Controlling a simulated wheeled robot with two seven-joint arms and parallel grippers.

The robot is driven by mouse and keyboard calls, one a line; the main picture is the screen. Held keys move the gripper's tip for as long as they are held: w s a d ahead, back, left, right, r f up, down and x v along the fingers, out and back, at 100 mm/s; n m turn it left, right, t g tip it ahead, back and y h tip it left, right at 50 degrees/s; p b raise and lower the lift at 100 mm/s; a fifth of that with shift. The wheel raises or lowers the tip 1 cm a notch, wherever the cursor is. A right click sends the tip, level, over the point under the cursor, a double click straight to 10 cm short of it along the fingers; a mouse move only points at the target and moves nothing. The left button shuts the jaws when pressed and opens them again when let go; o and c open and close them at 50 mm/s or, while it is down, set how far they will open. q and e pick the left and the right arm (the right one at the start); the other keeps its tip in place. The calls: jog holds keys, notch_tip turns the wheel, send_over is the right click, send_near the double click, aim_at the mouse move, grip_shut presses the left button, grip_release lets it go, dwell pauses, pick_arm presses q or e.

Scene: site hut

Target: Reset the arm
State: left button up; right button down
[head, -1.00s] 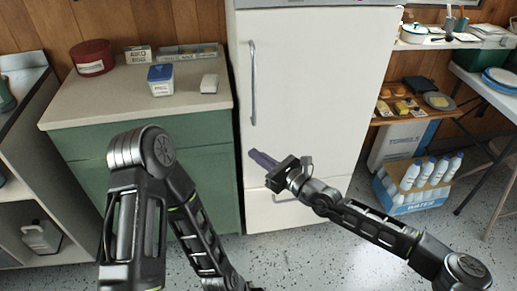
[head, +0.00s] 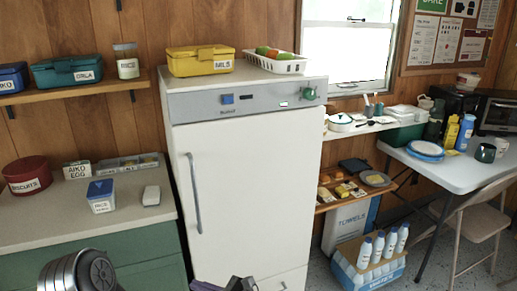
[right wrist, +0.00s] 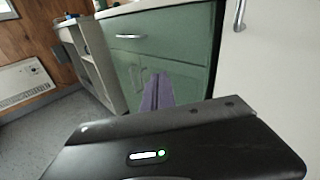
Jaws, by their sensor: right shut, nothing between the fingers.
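My right gripper (head: 206,286) shows only in part at the bottom edge of the head view, in front of the lower part of the white fridge. In the right wrist view its purple fingers (right wrist: 157,92) are together, with nothing between them. They point towards the green cabinet (right wrist: 168,55), apart from it as far as I can tell. A joint of my left arm shows at the bottom left of the head view; my left gripper is out of the picture.
The white fridge (head: 250,190) stands ahead, with a grey handle (head: 193,195). Left of it is a counter (head: 120,215) with boxes and a red tin (head: 27,175). At right are a water-bottle carton (head: 372,275), a folding table (head: 450,168) and a chair (head: 478,235).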

jog(key=s+d+f+n+g+h+p, duration=0.1)
jog(key=s+d+f+n+g+h, duration=0.15)
jog(key=s+f+n, duration=0.4)
jog(key=s+d+f+n+g+h+p, duration=0.1)
jog(key=s+d+f+n+g+h, duration=0.2)
jog(key=s+f, duration=0.7)
jog(key=s+d+n+h+p, duration=0.1)
jog(key=s+d+n+h, duration=0.2)
jog(key=d, duration=0.6)
jog(key=s+d+f+n+h+p, duration=0.1)
jog(key=s+d+n+h, duration=0.2)
jog(key=s+d+n, duration=0.4)
jog(key=s+d, duration=0.2)
jog(key=d, duration=0.1)
jog(key=shift+s+d+f, duration=0.2)
jog(key=shift+f, duration=0.05)
